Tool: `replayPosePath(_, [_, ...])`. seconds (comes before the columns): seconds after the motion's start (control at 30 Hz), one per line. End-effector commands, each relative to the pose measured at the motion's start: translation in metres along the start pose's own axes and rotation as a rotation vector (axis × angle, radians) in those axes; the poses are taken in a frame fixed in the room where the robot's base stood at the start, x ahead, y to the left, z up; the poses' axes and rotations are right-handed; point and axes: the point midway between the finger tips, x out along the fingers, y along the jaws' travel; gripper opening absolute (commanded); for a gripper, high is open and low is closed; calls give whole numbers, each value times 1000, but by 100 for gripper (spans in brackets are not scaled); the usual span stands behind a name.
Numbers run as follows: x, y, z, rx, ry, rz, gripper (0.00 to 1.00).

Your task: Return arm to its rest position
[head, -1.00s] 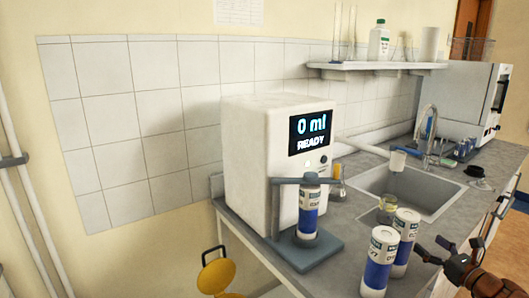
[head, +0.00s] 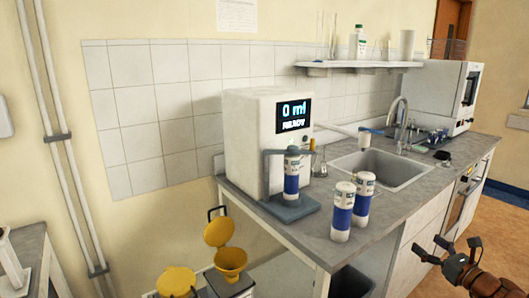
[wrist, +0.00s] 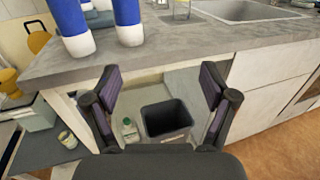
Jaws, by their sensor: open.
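My gripper (head: 447,250) is at the lower right of the head view, in front of the counter's front side and apart from it. The wrist view shows its two fingers (wrist: 160,88) spread wide with nothing between them.
Two white-and-blue bottles (head: 342,212) (head: 362,200) stand near the counter (head: 270,211) edge. Another bottle (head: 291,175) stands in the white dispenser (head: 245,140), which reads "0 ml READY". A sink (head: 382,169) is to its right. Open floor (head: 508,225) lies at the right.

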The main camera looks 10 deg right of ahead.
Motion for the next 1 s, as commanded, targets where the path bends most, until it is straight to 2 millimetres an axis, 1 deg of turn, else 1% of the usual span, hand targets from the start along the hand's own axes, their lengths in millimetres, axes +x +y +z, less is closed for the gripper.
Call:
replayPosePath(0.03, [5, 8, 5, -15, -1, 21, 84])
replayPosePath(0.17, [13, 23, 14, -50, 1, 64, 84])
replayPosePath(0.3, [24, 46, 27, -99, 1, 122, 84])
replayPosePath(0.47, [39, 83, 43, -170, 1, 217, 84])
replayPosePath(0.57, [49, 114, 54, -228, 1, 292, 84])
replayPosePath(0.67, [57, 154, 69, -309, -1, 390, 84])
replayPosePath(0.77, [63, 209, 84, -420, -3, 525, 84])
replayPosePath(0.8, [63, 233, 90, -474, -5, 586, 84])
replayPosePath(0.87, [60, 271, 96, -551, -8, 681, 84])
replayPosePath(0.9, [55, 295, 100, -605, -9, 746, 84])
replayPosePath(0.97, [47, 330, 103, -689, -11, 841, 84])
replayPosePath(1.0, [40, 351, 103, -743, -11, 902, 84])
